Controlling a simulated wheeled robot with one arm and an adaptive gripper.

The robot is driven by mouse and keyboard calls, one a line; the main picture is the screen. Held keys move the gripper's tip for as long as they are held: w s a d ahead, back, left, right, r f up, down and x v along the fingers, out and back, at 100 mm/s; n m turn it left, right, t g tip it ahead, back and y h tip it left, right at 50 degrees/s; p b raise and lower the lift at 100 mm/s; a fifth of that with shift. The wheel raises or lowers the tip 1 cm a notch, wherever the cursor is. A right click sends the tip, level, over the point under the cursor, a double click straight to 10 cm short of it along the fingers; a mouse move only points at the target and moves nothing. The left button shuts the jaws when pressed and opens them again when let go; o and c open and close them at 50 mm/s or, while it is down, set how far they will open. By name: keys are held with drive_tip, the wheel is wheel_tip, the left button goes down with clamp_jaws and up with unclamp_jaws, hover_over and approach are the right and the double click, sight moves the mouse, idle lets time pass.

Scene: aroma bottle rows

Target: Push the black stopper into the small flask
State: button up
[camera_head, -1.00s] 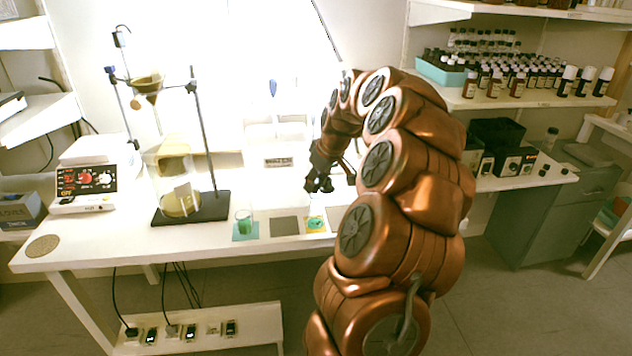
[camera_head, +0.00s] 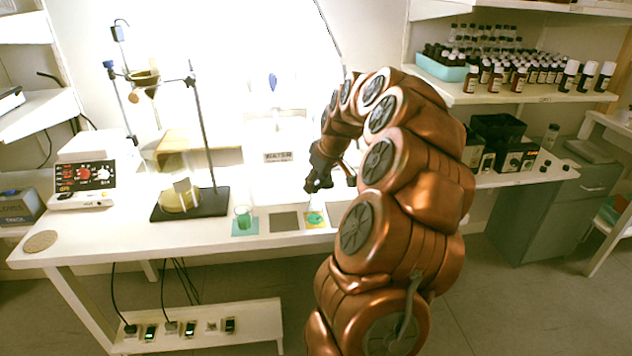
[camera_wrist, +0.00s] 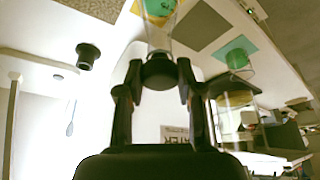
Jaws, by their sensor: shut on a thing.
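My gripper (camera_wrist: 155,80) is shut on the black stopper (camera_wrist: 160,70), seen between its two fingers in the wrist view. The small flask (camera_wrist: 162,30) is lined up with the stopper, its clear neck meeting or almost meeting it. I cannot tell how far the stopper is inside the neck.
A beaker of green liquid (camera_head: 243,217) stands on a teal mat to the left, with an empty grey mat (camera_head: 284,221) between. A stand with a large flask (camera_head: 180,197) is further left. A dark round piece (camera_wrist: 88,55) shows in the wrist view.

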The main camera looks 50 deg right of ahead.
drive_tip(key=shift+f, duration=0.45)
drive_tip(key=o, duration=1.1)
drive_tip(key=shift+c, duration=0.2)
drive_tip(key=v, duration=1.2)
drive_tip(key=shift+a, duration=0.1)
